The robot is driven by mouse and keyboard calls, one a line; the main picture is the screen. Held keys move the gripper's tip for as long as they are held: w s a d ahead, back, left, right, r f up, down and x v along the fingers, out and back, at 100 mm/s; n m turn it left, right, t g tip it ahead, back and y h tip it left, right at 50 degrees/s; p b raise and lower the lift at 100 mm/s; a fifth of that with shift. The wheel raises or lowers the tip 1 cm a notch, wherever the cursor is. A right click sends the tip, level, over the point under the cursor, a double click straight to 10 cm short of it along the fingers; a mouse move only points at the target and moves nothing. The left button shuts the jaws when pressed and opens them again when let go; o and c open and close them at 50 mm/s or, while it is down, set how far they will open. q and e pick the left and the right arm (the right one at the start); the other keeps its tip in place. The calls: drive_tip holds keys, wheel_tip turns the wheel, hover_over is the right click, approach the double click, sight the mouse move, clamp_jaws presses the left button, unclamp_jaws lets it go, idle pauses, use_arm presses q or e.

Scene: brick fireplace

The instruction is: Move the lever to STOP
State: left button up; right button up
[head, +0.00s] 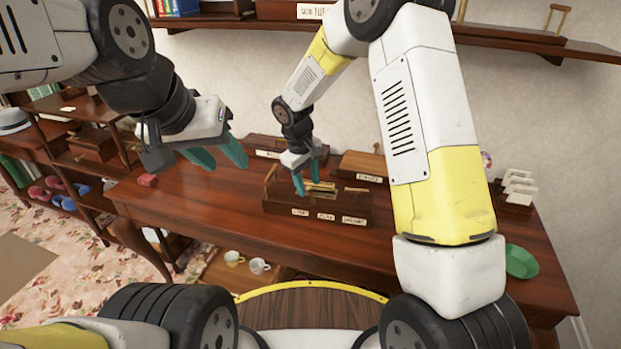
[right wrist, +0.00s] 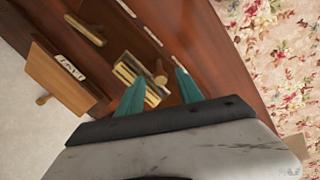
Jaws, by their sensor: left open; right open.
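A dark wooden box (head: 315,208) with an open top stands on the table, with small pale labels along its front; their lettering is too small to read surely. Light brass or wooden bars (head: 319,187) lie inside it. In the right wrist view a round-ended wooden peg (right wrist: 160,74), perhaps the lever, stands beside the pale bars (right wrist: 137,78). My right gripper (head: 308,179) is open and points down over the box; its teal fingers (right wrist: 157,84) lie on either side of the bars and peg, with contact unclear. My left gripper (head: 222,157) is open and empty above the table's left part.
A wooden box with a label (head: 362,166) stands behind the lever box; it also shows in the right wrist view (right wrist: 66,75). A small red block (head: 147,180) lies at the table's left. A green dish (head: 521,262) and a white rack (head: 518,189) stand at the right. The table's front left is clear.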

sight(309, 189)
drive_tip(key=shift+w+d+f, duration=0.15)
drive_tip(key=shift+d+f, duration=0.05)
drive_tip(key=shift+f, duration=0.9)
drive_tip(key=shift+w+d+f, duration=0.15)
drive_tip(key=shift+f, duration=0.95)
clamp_jaws()
